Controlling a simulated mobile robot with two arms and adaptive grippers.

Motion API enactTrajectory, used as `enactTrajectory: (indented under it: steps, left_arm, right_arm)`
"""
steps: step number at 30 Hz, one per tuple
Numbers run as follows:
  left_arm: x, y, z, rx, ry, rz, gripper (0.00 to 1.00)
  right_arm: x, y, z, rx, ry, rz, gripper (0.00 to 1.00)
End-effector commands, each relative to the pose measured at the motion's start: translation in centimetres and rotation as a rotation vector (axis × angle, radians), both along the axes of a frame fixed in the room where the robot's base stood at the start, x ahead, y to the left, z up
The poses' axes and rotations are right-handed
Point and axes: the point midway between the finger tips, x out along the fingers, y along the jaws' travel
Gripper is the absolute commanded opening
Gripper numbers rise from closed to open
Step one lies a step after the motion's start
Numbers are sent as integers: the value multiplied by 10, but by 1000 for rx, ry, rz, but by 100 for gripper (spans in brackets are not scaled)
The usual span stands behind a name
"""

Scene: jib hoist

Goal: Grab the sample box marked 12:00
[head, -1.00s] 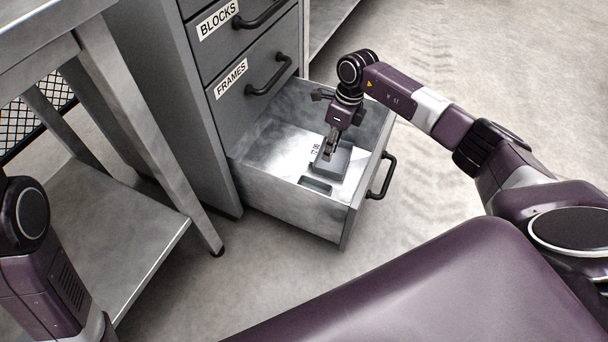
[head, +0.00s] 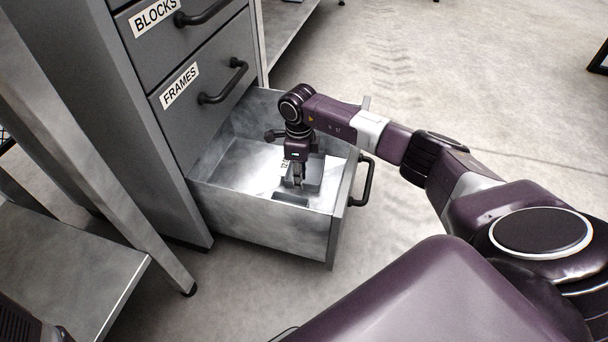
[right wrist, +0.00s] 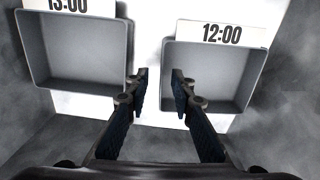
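The sample box marked 12:00 (right wrist: 212,72) is a grey open-topped box on the right of the right wrist view, its white label on its upper edge. In the head view it is the farther box (head: 315,174) in the open drawer, partly behind my gripper. My right gripper (right wrist: 161,84) is open and empty, pointing down. Its right fingertip overlaps the inner left side of that box; its left fingertip shows over the gap beside it. I cannot tell whether they touch. In the head view my right gripper (head: 297,183) is inside the drawer. My left gripper is out of view.
A second grey box (right wrist: 75,50), its label cut off at the top, lies left of the first. The open drawer (head: 265,228) has walls around both boxes and a dark handle (head: 367,180). A metal table (head: 70,265) stands left.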

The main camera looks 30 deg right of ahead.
Motion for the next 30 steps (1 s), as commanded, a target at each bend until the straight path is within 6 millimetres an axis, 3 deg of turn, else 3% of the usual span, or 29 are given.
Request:
enactTrajectory:
  steps: [1,6,17,23,30]
  left_arm:
    - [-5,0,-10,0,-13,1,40]
    - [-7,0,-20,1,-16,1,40]
    - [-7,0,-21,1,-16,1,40]
    - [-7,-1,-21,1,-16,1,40]
    - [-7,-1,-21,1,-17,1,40]
  right_arm:
    - [1,0,-13,1,1,-1,22]
    - [2,-1,-28,1,1,0,22]
    - [2,-1,-31,1,-1,0,22]
    - [2,-1,-31,1,-1,0,0]
    - [2,-1,-30,1,-1,0,0]
